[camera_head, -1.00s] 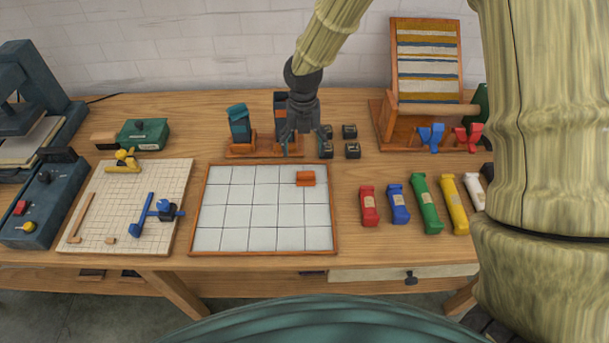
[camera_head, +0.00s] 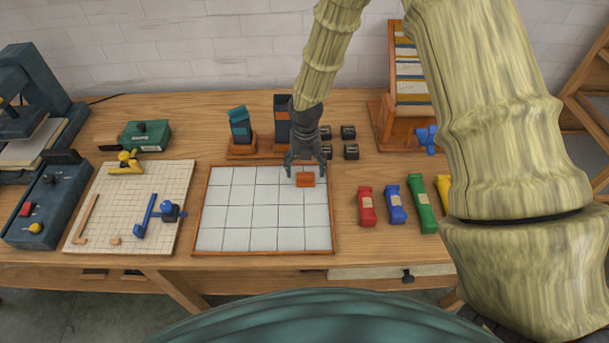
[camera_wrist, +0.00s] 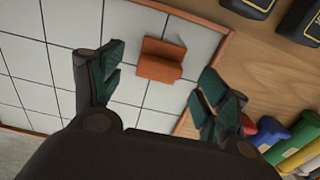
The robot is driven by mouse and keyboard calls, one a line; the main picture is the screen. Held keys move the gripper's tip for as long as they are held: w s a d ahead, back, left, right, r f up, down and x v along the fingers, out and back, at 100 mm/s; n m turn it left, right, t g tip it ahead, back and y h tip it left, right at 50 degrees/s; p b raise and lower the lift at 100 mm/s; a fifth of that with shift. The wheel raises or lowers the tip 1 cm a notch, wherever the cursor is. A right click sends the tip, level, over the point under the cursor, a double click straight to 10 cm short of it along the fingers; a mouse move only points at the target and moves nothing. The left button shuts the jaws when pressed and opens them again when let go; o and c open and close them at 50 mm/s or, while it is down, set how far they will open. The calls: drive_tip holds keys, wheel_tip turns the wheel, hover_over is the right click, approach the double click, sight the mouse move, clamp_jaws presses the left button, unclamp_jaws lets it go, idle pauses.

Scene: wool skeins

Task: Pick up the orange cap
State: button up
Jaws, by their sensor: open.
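The orange cap (camera_head: 305,180) sits on the white gridded tray (camera_head: 235,215), near its back right corner. In the wrist view the orange cap (camera_wrist: 161,61) lies beyond the fingertips, roughly centred between them. It looks like a block with a raised flat part. My gripper (camera_head: 305,170) is over the back right of the tray, just behind and above the cap. In the wrist view my gripper (camera_wrist: 155,75) has its two dark fingers spread apart with nothing between the pads.
Several small black blocks (camera_head: 348,132) stand behind the tray at right. Two upright holders (camera_head: 240,128) stand behind it. Coloured skeins, red (camera_head: 367,206) nearest, lie to the right. A gridded board (camera_head: 110,220) with tools lies left. Most tray squares are bare.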

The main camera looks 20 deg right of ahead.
drive_tip(key=shift+f, duration=1.1)
drive_tip(key=c, duration=0.9)
drive_tip(key=shift+o, duration=0.2)
